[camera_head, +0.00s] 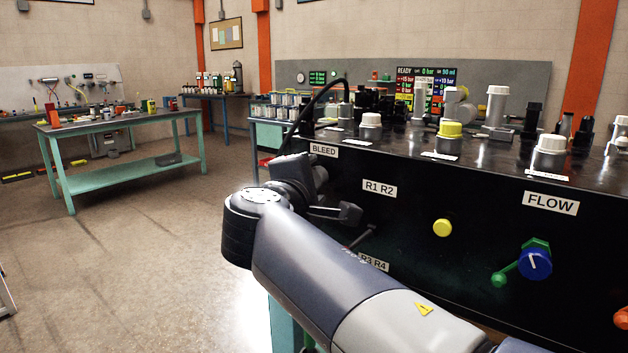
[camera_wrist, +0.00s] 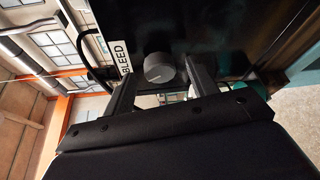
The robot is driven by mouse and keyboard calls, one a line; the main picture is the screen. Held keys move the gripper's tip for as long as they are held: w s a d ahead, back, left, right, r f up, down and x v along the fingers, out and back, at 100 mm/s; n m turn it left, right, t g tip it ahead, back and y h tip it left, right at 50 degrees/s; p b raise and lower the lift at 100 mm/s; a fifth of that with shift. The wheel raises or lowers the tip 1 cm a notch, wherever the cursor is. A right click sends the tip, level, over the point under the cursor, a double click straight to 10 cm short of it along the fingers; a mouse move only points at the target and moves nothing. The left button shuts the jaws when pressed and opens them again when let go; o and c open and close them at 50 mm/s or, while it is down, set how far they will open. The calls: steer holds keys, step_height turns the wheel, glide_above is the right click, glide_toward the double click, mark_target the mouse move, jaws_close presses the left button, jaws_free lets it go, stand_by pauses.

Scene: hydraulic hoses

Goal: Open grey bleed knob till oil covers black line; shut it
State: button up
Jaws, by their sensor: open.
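The grey bleed knob (camera_wrist: 159,68) is on the black panel front, beside the BLEED label (camera_wrist: 118,57), in the wrist view. My gripper (camera_wrist: 163,72) is open, with one finger on each side of the knob in that view. I cannot tell whether the fingers touch it or how far off they are. I cannot make out the oil or the black line in either view.
Capped fittings stand on top, with a lit READY display (camera_head: 420,75) behind. A green workbench (camera_head: 120,122) stands left; the floor between is open.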

steer(key=f+v, duration=0.1)
steer(key=v, duration=0.8)
steer(key=shift+s+r, duration=0.3)
steer(key=shift+r, duration=0.2)
stand_by(6.6)
